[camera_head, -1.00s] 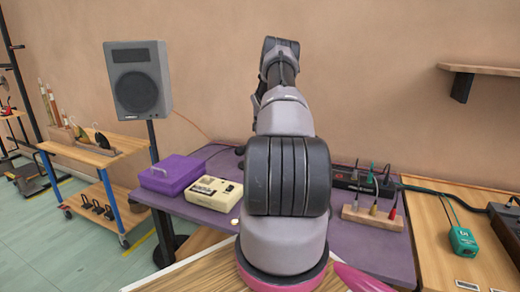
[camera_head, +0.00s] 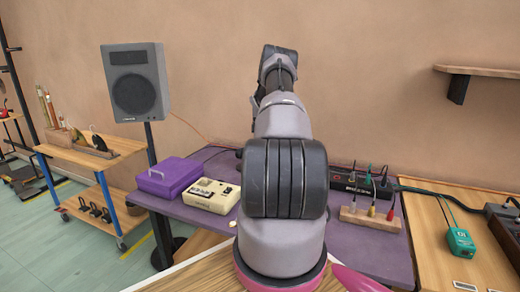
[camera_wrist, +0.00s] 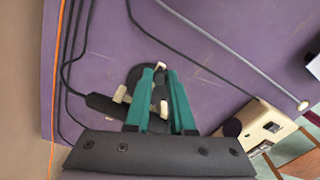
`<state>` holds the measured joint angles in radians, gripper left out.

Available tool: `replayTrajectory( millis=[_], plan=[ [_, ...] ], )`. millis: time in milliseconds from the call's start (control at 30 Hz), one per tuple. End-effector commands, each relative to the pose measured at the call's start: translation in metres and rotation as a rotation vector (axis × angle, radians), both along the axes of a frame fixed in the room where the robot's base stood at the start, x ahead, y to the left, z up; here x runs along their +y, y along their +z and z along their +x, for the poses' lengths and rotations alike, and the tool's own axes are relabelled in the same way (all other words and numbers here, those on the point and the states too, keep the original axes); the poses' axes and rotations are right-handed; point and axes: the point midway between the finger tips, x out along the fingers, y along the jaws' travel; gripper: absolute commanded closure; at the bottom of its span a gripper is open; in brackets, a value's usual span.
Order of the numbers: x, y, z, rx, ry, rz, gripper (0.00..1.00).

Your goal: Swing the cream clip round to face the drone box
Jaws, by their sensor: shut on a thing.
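In the wrist view, my gripper (camera_wrist: 160,73) has its two green fingers close together around the cream clip (camera_wrist: 122,94). The clip shows as cream pieces beside and between the fingers, over a round dark base; the fingers hide part of it, so its facing is hard to tell. The likely drone box, a cream box with dark panels (camera_wrist: 259,122), lies to the lower right, apart from the fingers. In the head view this box (camera_head: 213,194) sits on the purple table, left of my arm. My arm hides the gripper and clip there.
A purple case (camera_head: 168,177) stands left of the cream box. A wooden block with several plugs (camera_head: 370,217) and a black power strip (camera_head: 360,183) lie right of my arm. In the wrist view, black cables (camera_wrist: 70,60) run left of the gripper and a thin rod (camera_wrist: 235,55) crosses upper right.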

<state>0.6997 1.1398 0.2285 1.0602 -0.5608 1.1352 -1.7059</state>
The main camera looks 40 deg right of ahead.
Motion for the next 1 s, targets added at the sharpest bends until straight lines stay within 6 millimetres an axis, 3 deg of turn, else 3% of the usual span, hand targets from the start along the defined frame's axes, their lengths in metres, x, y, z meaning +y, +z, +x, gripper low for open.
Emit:
replayTrajectory(
  millis=[233, 267, 333, 733, 1000],
  plan=[
    [-0.002, 0.002, 0.001, -0.004, 0.001, -0.004, 1.00],
    [-0.002, 0.002, 0.001, -0.004, 0.001, -0.004, 0.74],
    [-0.002, 0.002, 0.001, -0.004, 0.001, -0.004, 0.48],
    [-0.001, 0.006, 0.001, -0.002, 0.000, -0.003, 0.48],
    [-0.001, 0.055, 0.001, -0.004, 0.000, -0.004, 0.48]
  ],
)
